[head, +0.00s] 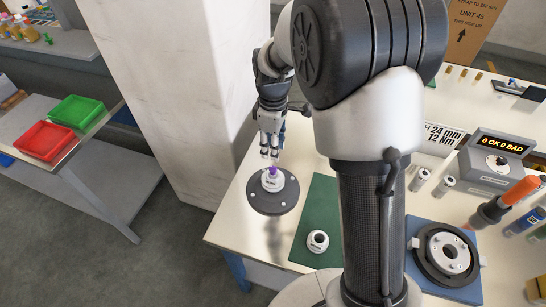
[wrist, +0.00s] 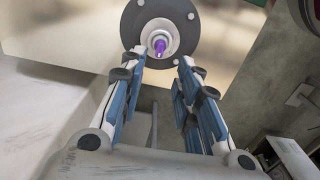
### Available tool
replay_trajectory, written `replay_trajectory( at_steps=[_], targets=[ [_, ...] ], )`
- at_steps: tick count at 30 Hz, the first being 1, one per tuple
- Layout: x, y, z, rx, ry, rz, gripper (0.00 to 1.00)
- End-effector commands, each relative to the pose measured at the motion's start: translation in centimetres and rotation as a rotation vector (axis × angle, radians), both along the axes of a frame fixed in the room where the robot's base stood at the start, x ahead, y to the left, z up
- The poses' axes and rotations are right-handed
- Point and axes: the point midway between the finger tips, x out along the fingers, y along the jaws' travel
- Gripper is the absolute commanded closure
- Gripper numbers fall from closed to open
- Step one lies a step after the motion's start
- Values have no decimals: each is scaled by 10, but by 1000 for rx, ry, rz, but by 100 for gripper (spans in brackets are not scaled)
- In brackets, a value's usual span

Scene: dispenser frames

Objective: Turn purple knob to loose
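The purple knob (head: 273,171) sits on top of a white round body with dark marks, mounted on a dark round plate (head: 272,200) at the table's left end. In the wrist view the purple knob (wrist: 159,46) shows beyond the fingertips, near the middle of the dark plate (wrist: 133,22) with its pale bolts. My gripper (head: 270,150) is just above the knob in the head view. In the wrist view my gripper (wrist: 160,58) has its two blue-padded fingers apart with nothing between them. I cannot tell which setting the knob is at.
A green mat (head: 318,205) with a white ring part (head: 317,241) lies right of the plate. A blue mat with a dark flange (head: 447,254), a display box (head: 497,155) and a screwdriver stand further right. A pale pillar (head: 180,100) rises behind the table's left end.

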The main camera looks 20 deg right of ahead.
Motion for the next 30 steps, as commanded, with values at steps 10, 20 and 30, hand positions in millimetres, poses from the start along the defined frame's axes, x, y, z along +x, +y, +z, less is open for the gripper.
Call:
replay_trajectory(
  at_steps=[10, 20, 30],
  targets=[
    [0, 0, 37, 0, 1, 0, 70],
    [0, 0, 37, 0, 1, 0, 70],
    [-13, 0, 56, 0, -27, -56, 70]
  ],
)
